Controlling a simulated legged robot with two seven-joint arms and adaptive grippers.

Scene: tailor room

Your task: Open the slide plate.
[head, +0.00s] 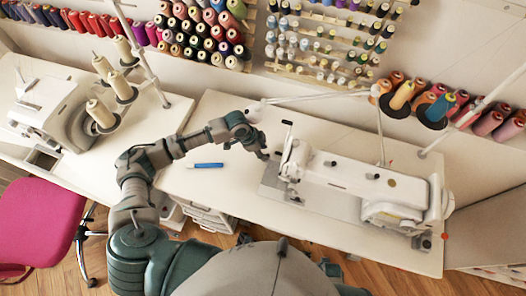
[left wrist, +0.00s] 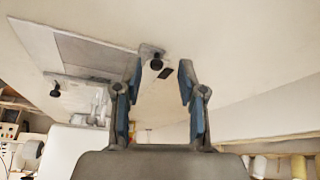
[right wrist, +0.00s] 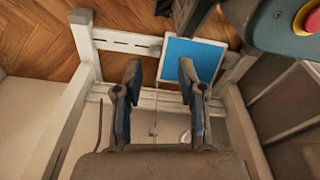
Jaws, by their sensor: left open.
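The white sewing machine (head: 350,175) stands on the right-hand table. A flat grey metal plate (head: 272,178) lies at the left end of its bed, under and beside the needle end; I take it for the slide plate. In the left wrist view a grey plate (left wrist: 85,52) shows at upper left. My left gripper (head: 264,154) is just left of the machine head, above the table near that plate. Its fingers (left wrist: 160,80) are apart with nothing between them. My right gripper (right wrist: 157,85) is open and empty, below the table top.
Thread spools (head: 405,95) stand behind the machine. A pink chair (head: 38,225) is at left. A blue panel (right wrist: 193,58) and white frame bars (right wrist: 82,45) are close to my right gripper.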

